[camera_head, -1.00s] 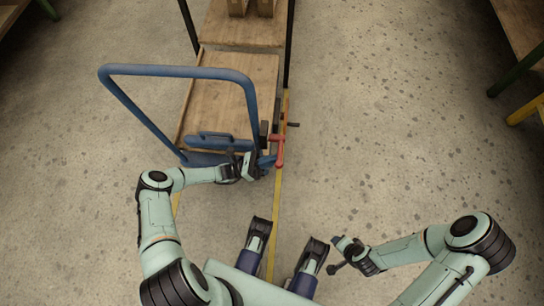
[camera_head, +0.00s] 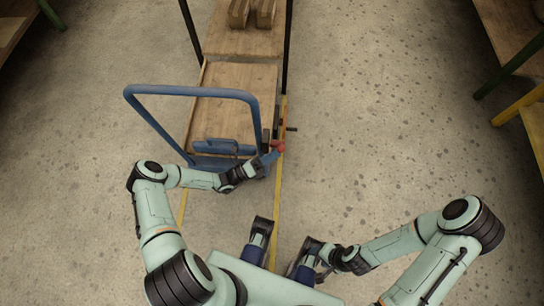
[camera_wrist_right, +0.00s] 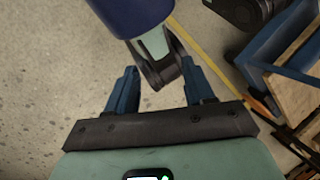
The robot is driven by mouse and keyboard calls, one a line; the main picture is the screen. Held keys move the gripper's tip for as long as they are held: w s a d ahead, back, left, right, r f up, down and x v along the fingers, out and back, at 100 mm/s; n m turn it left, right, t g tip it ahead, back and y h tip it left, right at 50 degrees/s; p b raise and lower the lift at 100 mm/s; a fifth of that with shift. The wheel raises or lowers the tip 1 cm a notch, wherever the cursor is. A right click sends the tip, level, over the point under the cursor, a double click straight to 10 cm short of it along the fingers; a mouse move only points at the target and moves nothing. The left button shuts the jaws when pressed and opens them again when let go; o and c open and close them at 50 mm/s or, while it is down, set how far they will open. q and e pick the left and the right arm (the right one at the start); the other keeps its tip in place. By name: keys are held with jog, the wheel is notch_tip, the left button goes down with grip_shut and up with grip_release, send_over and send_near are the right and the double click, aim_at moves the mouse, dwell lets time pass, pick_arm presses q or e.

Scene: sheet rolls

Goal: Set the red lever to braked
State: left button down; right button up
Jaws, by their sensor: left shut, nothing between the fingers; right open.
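The red lever (camera_head: 279,145) sits at the near right corner of a trolley with a blue handle (camera_head: 190,91). My left gripper (camera_head: 269,158) is shut and empty, its tip right beside the lever's red end. I cannot tell whether they touch, and the gripper partly hides the lever. My right gripper (camera_head: 323,266) is open and empty, low in the head view and away from the trolley. Its two blue fingers stand apart in the right wrist view (camera_wrist_right: 160,90), with a part of my own body beyond them.
The trolley's wooden deck (camera_head: 235,112) is bare. Behind it is another wooden surface (camera_head: 245,42) with wooden blocks (camera_head: 252,12) on it. Yellow floor lines (camera_head: 276,210) run alongside. A bench with a yellow leg (camera_head: 518,102) stands at the right. The floor between is clear.

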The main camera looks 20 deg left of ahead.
pick_arm(q)
jog(key=n+p, duration=0.1)
jog(key=w+r+n+y+p, duration=0.2)
jog(key=shift+a+r+n+g, duration=0.1)
jog(key=shift+a+n+g, duration=0.2)
jog(key=shift+n, duration=0.1)
pick_arm(e)
jog(key=r, duration=0.1)
jog(key=s+r, duration=0.1)
jog(key=shift+s+r, duration=0.1)
jog(key=shift+r, duration=0.3)
pick_arm(q)
jog(key=shift+w+r, duration=0.1)
jog(key=shift+r, duration=0.05)
